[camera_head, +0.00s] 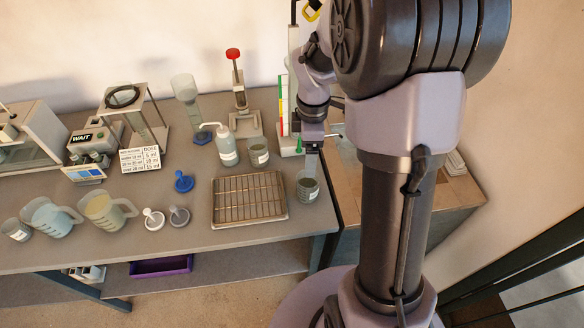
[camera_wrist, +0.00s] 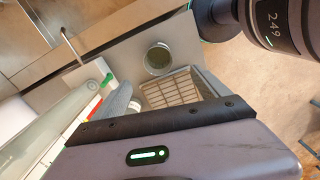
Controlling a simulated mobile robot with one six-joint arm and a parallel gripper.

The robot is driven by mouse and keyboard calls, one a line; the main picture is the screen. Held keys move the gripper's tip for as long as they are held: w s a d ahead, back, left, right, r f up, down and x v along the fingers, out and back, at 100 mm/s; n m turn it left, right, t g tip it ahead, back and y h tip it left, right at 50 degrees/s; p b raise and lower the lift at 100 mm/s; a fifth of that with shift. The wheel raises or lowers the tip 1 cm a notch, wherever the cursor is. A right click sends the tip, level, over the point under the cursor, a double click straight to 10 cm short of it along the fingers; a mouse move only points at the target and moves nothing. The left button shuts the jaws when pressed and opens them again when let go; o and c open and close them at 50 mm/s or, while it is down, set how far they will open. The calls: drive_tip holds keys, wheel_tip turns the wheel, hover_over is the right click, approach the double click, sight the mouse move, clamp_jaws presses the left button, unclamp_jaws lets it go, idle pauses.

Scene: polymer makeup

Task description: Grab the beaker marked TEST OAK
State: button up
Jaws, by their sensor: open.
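A small grey beaker (camera_head: 307,188) with a white label stands at the right end of the bench, just right of the wire rack. Its label is too small to read. My gripper (camera_head: 311,162) points down directly above this beaker, open, with its fingers near the rim; I cannot tell whether they touch or reach inside. In the wrist view a round-mouthed beaker (camera_wrist: 158,58) stands beside the rack, with nothing between its walls that I can make out. A second similar labelled beaker (camera_head: 258,153) stands behind the rack, and a third (camera_head: 16,230) at the far left. Their labels are unreadable too.
The wire rack in its tray (camera_head: 249,198) lies close left of the near beaker; it also shows in the wrist view (camera_wrist: 172,91). A wash bottle (camera_head: 227,146) stands behind it. Two jugs (camera_head: 103,211) stand left. The bench's right edge is close.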

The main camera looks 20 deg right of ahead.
drive_tip(key=b, duration=0.2)
approach(308, 180)
drive_tip(key=s+a, duration=0.2)
drive_tip(key=s, duration=0.1)
drive_tip(key=f+b, duration=0.1)
drive_tip(key=f, duration=0.1)
drive_tip(key=f+b, duration=0.2)
drive_tip(key=f, duration=0.1)
drive_tip(key=shift+w+d+f+b, duration=0.2)
drive_tip(key=shift+d+f+b, duration=0.05)
drive_tip(key=shift+f+b, duration=0.05)
drive_tip(key=shift+r, duration=0.2)
drive_tip(key=c, duration=1.5)
drive_tip(key=shift+o, duration=0.2)
